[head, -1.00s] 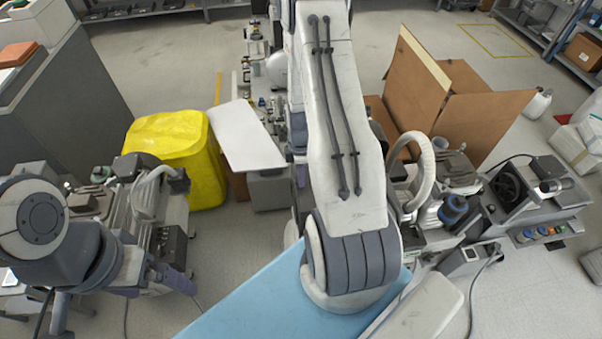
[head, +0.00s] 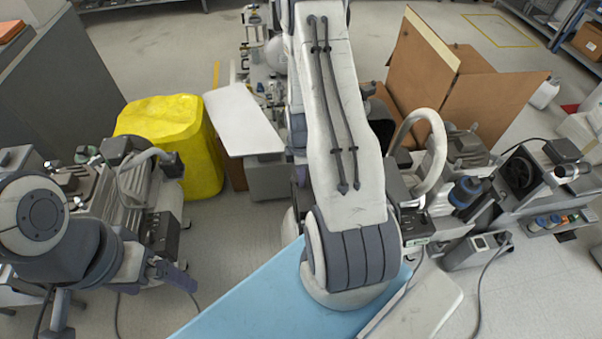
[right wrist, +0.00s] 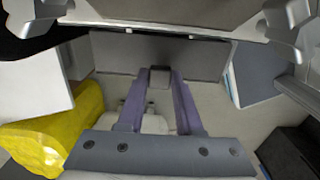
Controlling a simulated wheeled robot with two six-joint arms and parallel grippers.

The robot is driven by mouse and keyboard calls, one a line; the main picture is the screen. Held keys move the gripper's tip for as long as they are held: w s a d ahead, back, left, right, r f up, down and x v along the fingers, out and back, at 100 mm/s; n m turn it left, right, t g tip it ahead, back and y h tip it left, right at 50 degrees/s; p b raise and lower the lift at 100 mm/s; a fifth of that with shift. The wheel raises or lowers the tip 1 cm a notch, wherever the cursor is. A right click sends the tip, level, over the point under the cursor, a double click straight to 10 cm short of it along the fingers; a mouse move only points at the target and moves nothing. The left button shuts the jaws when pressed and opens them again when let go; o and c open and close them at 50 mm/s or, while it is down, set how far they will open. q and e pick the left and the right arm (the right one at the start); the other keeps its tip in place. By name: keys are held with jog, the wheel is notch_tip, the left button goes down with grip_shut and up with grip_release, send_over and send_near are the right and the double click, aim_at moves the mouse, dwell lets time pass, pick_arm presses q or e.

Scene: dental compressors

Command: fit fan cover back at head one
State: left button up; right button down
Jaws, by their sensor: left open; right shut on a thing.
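My right gripper (right wrist: 158,82) is shut, with its purple fingers around a small grey piece (right wrist: 159,76) at their tips. I cannot tell whether this piece is part of the fan cover. In the head view my right arm hides most of that gripper. My left gripper (head: 176,274) is at the lower left, open, partly hidden by its own wrist, near a ribbed compressor unit (head: 130,190). A black round fan (head: 520,172) shows on the machine at the right. A compressor with a pale curved hose (head: 432,150) stands beside it. I cannot tell which is head one.
A yellow bin (head: 200,140) and a white-topped grey stand (head: 243,120) are left of my right arm. An open cardboard box (head: 480,110) stands behind the right machines. A blue surface (head: 250,290) lies in front. Open floor shows at the back.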

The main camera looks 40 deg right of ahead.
notch_tip(320, 180, down, 5)
jog(key=b, duration=0.3)
jog(key=shift+r, duration=0.2)
jog(key=shift+f+b, duration=0.45)
jog(key=shift+f, duration=0.25)
dwell(1.2)
grip_release()
dwell(0.5)
jog(key=shift+r+p, duration=0.1)
jog(key=shift+p, duration=0.2)
